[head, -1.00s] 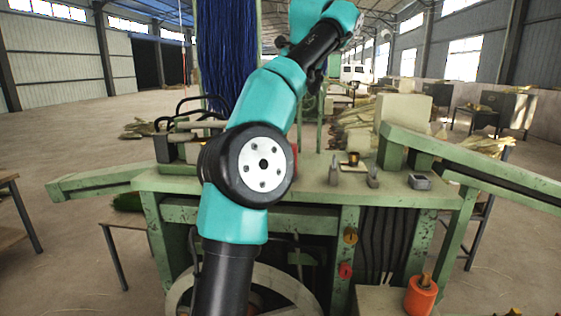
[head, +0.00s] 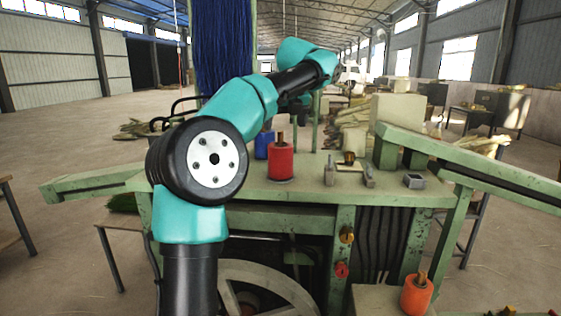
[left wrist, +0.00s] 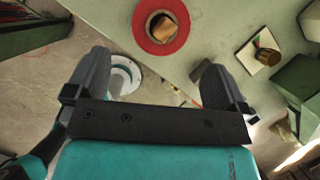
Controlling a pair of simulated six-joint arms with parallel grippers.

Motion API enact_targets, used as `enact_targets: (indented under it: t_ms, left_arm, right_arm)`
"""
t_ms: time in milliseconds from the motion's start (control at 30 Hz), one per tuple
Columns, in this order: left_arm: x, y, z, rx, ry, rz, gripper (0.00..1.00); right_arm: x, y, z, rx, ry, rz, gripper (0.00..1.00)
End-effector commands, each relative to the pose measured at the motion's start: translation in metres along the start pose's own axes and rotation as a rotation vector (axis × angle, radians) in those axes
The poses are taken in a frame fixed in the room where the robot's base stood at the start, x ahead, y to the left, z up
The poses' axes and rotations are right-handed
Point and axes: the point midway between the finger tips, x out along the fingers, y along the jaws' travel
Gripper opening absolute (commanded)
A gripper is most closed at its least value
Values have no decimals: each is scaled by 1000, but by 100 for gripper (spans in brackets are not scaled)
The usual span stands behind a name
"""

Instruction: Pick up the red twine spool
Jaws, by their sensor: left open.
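The red twine spool (head: 281,162) stands upright on the green bench with a brown core sticking out of its top. In the left wrist view the spool (left wrist: 143,32) shows from above, a red ring around its brown core. My left gripper (left wrist: 152,88) is open, with nothing held between its fingers. The spool lies beyond the fingertips, at the top of that view, apart from both fingers. In the head view my left arm covers part of the bench, and the gripper is largely hidden behind the forearm. My right gripper is in neither view.
A blue spool (head: 264,144) stands just behind the red one. Small metal blocks (head: 329,170) and a brown bobbin on a pale plate (head: 349,165) are to the right. An orange spool (head: 416,296) stands lower right. A green rail (head: 470,165) slopes along the right.

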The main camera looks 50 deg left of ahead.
Motion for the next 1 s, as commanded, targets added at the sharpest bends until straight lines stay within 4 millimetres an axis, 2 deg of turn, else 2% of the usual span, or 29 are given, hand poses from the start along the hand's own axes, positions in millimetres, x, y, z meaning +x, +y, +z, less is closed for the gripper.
enact_targets:
  t_ms: [100,200,633,1000]
  left_arm:
    - [16,1,0,-1,0,2,100]
    - [22,1,0,-1,-1,0,100]
    - [28,0,0,0,-1,0,100]
    - [72,-1,-1,0,-1,1,100]
  right_arm:
    - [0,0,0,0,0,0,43]
    - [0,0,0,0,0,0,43]
    - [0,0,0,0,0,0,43]
    - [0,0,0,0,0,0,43]
